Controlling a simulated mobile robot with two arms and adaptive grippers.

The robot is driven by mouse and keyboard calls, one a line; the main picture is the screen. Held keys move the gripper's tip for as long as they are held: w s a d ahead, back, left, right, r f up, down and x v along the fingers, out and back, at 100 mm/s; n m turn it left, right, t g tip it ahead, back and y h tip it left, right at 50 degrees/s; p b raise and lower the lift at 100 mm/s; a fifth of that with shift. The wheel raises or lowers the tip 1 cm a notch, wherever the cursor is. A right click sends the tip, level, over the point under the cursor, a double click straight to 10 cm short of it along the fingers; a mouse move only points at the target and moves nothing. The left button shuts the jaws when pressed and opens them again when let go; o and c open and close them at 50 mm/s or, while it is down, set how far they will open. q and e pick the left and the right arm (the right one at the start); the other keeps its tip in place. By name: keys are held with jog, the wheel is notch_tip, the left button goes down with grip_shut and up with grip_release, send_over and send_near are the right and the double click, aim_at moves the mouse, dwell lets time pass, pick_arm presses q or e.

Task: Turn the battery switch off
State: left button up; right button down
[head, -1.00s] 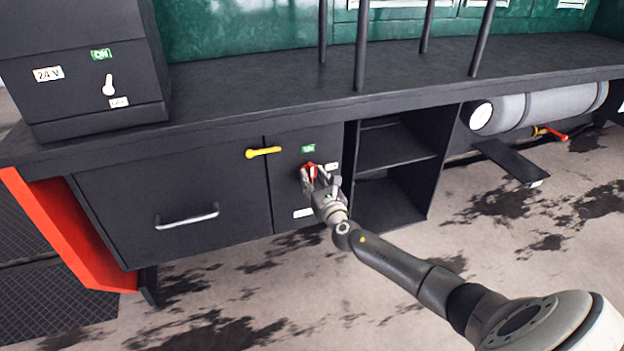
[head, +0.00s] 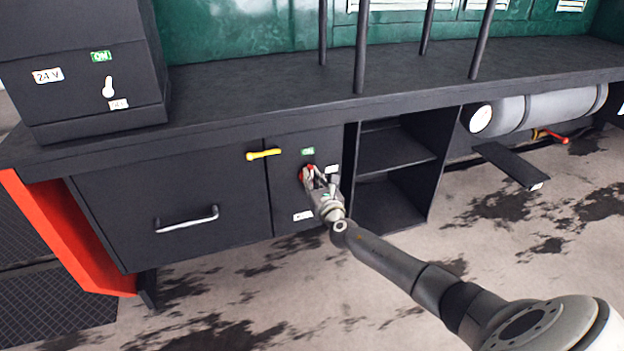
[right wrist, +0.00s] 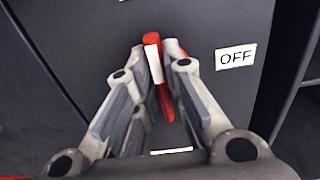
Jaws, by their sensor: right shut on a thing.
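The battery switch is a red handle (head: 306,173) on a dark cabinet panel, mostly covered by my gripper in the head view. In the right wrist view the red handle (right wrist: 152,40) with a pale stripe stands between my fingers, a little tilted. My right gripper (right wrist: 159,58) is shut on it; it also shows in the head view (head: 314,174). An "OFF" label (right wrist: 235,57) is to the right of the handle, and a green "ON" label (head: 308,151) is above it. My left gripper is not in view.
A yellow handle (head: 264,154) sits just left of the switch panel. A drawer with a metal handle (head: 187,219) is further left. Open shelves (head: 395,150) are to the right. A 24 V box (head: 82,65) with a white toggle stands on the counter.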

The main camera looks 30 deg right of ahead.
jog(key=m+b, duration=0.1)
jog(key=m, duration=0.2)
jog(key=m+b, duration=0.2)
jog(key=m, duration=0.1)
jog(key=shift+d+f, duration=0.15)
jog(key=shift+d, duration=0.05)
jog(key=shift+m, duration=0.4)
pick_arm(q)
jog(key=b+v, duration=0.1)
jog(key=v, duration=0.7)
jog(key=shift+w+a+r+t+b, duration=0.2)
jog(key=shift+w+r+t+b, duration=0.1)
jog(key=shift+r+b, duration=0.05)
pick_arm(e)
jog(key=m, duration=1.1)
jog(key=shift+s+d+f, duration=0.1)
jog(key=shift+d+f, duration=0.1)
jog(key=shift+f, duration=0.05)
